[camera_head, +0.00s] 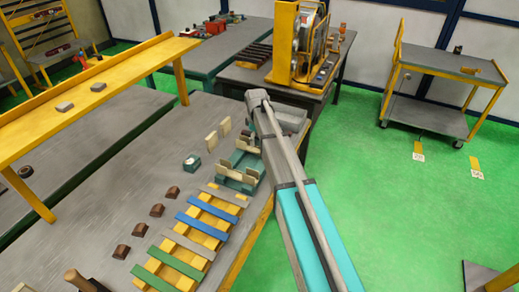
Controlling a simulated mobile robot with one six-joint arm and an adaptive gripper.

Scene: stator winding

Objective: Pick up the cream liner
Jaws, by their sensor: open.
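Two small cream pieces (211,141) (225,126) stand upright on the grey workbench (140,130), left of my arm. They look like thin liners, and I cannot tell which one is the cream liner. More cream pieces (251,177) sit in a dark green fixture (240,160) close to the bench's right edge. My arm reaches in from the bottom right, and its far end is a grey joint beside the fixture. My gripper's fingers do not show; the arm hides that part.
A rack of green, blue and grey strips (195,235) lies in front of the fixture, with several brown blocks (157,210) to its left. A small green block with a white top (192,161) stands nearby. A yellow-framed machine (297,45) stands beyond.

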